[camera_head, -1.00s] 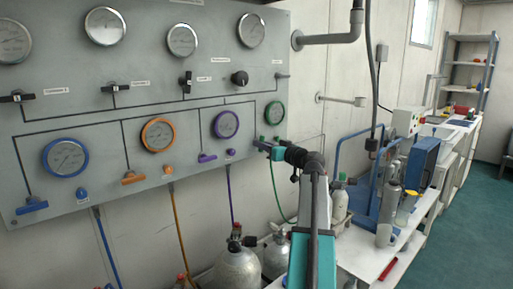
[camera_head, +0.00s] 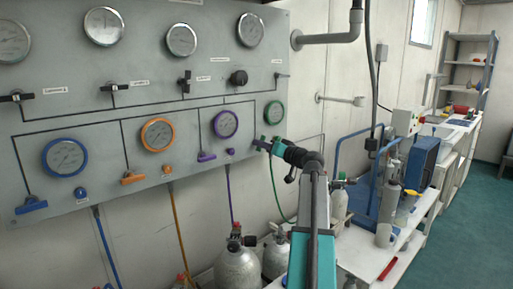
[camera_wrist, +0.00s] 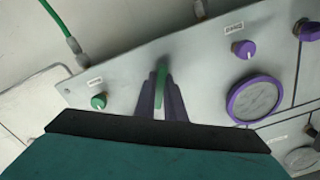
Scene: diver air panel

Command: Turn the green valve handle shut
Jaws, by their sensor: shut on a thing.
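The green valve handle (camera_wrist: 161,78) shows in the wrist view as a narrow green bar between my two dark fingers. My gripper (camera_wrist: 162,92) is shut on it, with a finger on each side. In the head view my gripper (camera_head: 263,146) reaches the panel just below the green gauge (camera_head: 274,113). There my gripper hides most of the handle, so its exact angle on the valve cannot be told. A small green knob (camera_wrist: 98,101) sits beside the handle in the wrist view.
The grey panel (camera_head: 100,190) also carries a purple gauge (camera_head: 226,124), a purple handle (camera_head: 207,156), an orange handle (camera_head: 132,178) and a blue handle (camera_head: 31,205). A green hose (camera_head: 275,190) hangs below my gripper. Cylinders (camera_head: 237,266) stand below; a cluttered bench (camera_head: 405,235) is right.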

